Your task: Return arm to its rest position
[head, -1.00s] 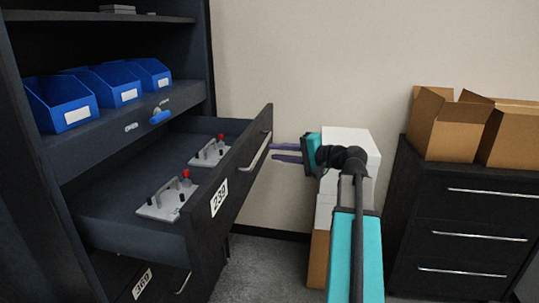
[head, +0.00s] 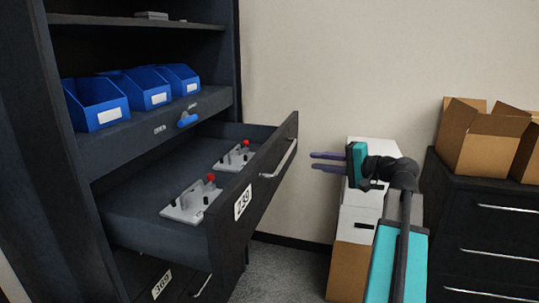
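My gripper (head: 328,161) is in the head view, right of the open drawer. Its two purple fingers point left and are a little apart, with nothing between them. The fingertips are clear of the drawer's silver handle (head: 281,160). My teal and black arm reaches up from the bottom right to the gripper.
The dark drawer (head: 243,207), labelled 239, stands pulled out of the cabinet with two grey fixtures (head: 193,202) inside. Blue bins (head: 97,104) sit on the shelf above. White and brown boxes (head: 351,230) stand behind my arm. A black drawer unit (head: 490,225) with open cartons (head: 485,140) is at right.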

